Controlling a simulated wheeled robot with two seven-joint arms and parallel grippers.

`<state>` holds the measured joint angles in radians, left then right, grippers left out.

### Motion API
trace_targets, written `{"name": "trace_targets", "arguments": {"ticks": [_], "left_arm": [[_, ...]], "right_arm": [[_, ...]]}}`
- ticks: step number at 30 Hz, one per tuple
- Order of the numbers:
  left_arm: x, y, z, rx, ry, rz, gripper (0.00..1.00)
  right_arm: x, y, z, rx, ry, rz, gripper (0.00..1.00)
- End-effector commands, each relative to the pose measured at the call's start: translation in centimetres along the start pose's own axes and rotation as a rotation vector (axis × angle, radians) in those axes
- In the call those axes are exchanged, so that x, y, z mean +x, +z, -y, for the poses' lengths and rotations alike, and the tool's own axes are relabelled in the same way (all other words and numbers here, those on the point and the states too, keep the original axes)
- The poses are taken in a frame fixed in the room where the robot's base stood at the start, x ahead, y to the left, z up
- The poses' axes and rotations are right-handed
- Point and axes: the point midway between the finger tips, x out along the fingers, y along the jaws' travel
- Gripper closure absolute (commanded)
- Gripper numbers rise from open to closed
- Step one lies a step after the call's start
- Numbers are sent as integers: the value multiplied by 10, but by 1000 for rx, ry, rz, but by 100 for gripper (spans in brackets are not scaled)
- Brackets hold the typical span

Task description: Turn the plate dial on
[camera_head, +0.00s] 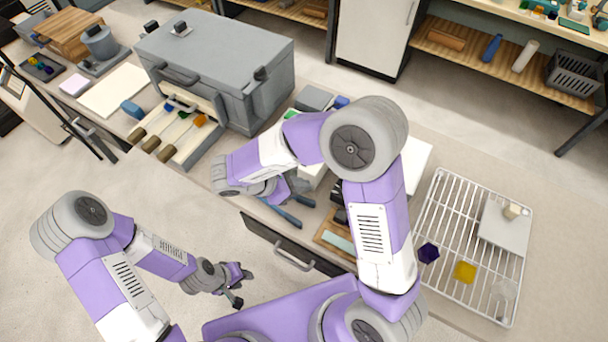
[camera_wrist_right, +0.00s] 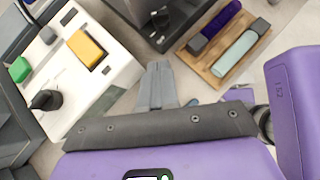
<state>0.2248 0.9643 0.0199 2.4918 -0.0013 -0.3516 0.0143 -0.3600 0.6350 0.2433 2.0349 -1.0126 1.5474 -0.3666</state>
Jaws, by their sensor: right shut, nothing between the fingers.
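My right gripper (camera_wrist_right: 158,72) is shut and empty, with its grey fingertips together. It hangs beside a white box (camera_wrist_right: 112,85) that carries a yellow piece (camera_wrist_right: 86,50), a green piece (camera_wrist_right: 19,69) and a black knob (camera_wrist_right: 46,100). A dark grey device (camera_wrist_right: 125,15) with a small black knob (camera_wrist_right: 160,17) lies beyond the fingertips. I cannot tell for certain which knob is the plate dial. The fingers appear apart from both knobs. In the head view my right arm hides most of this area. My left gripper (camera_head: 241,287) is open and empty, low in front of the bench.
A wooden tray (camera_head: 325,225) holds a teal rod (camera_wrist_right: 235,57) and a purple rod (camera_wrist_right: 215,26). A wire rack (camera_head: 432,215) is at the right. A large grey oven-like box (camera_head: 220,60) and a tool holder (camera_head: 195,145) are at the left. A drawer handle (camera_head: 292,258) sticks out in front.

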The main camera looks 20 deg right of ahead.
Motion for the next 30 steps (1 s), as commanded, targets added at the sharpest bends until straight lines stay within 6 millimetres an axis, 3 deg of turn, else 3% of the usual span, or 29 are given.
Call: {"name": "trace_targets", "arguments": {"ticks": [6, 11, 12, 19, 30], "left_arm": [[10, -1, 4, 0, 0, -1, 62], [14, -1, 6, 0, 0, -1, 62], [14, -1, 5, 0, 0, -1, 62], [14, -1, 5, 0, 0, -1, 62], [14, -1, 5, 0, 0, -1, 62]], "right_arm": [[51, -1, 1, 1, -8, 1, 100], [83, -1, 1, 0, -7, 0, 100], [86, 6, 1, 4, -5, -1, 100], [104, 24, 1, 2, -3, -1, 100], [107, 27, 1, 1, -2, -1, 100]]}}
